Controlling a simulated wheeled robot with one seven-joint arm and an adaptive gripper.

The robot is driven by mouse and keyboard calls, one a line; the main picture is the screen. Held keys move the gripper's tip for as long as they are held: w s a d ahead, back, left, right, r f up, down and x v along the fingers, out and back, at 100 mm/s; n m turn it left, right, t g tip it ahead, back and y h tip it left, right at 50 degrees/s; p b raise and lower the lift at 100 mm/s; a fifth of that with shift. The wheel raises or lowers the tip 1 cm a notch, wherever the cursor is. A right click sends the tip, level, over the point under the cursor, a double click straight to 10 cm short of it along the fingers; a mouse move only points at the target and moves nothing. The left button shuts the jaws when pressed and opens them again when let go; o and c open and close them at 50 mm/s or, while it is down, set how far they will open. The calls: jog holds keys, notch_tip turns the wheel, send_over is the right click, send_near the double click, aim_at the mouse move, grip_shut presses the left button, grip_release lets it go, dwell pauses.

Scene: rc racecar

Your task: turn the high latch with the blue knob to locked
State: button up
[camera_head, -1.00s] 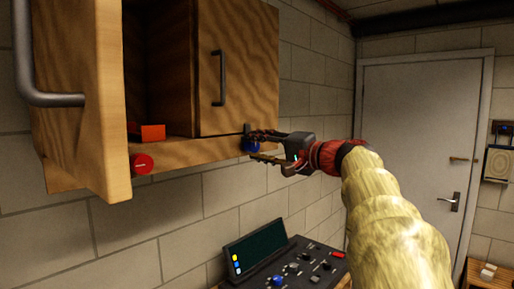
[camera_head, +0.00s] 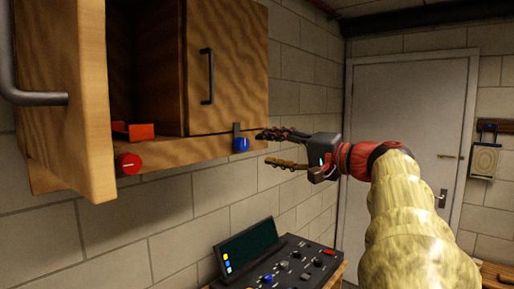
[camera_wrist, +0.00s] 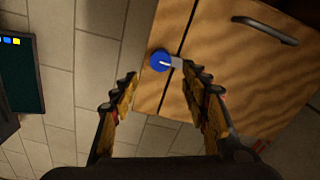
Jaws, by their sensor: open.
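The blue knob (camera_head: 241,144) is on the wooden rail below the closed cabinet door (camera_head: 228,75). Its grey latch bar (camera_head: 237,129) points up and reaches over the seam onto the door's lower edge. In the wrist view the blue knob (camera_wrist: 160,61) has a white line, and the bar (camera_wrist: 177,62) extends right across the seam. My gripper (camera_head: 266,148) is open and empty, just right of the knob and apart from it. In the wrist view my gripper (camera_wrist: 159,76) has its fingers spread on either side of the knob's line.
A red knob (camera_head: 128,163) is on the same rail at left, near a red-orange piece (camera_head: 134,131) by the open compartment. An open door panel (camera_head: 75,110) juts out at left. A control console (camera_head: 275,262) stands below.

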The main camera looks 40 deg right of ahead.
jog(key=s, duration=0.3)
jog(key=shift+s, duration=0.2)
jog(key=shift+d, duration=0.1)
dwell(0.3)
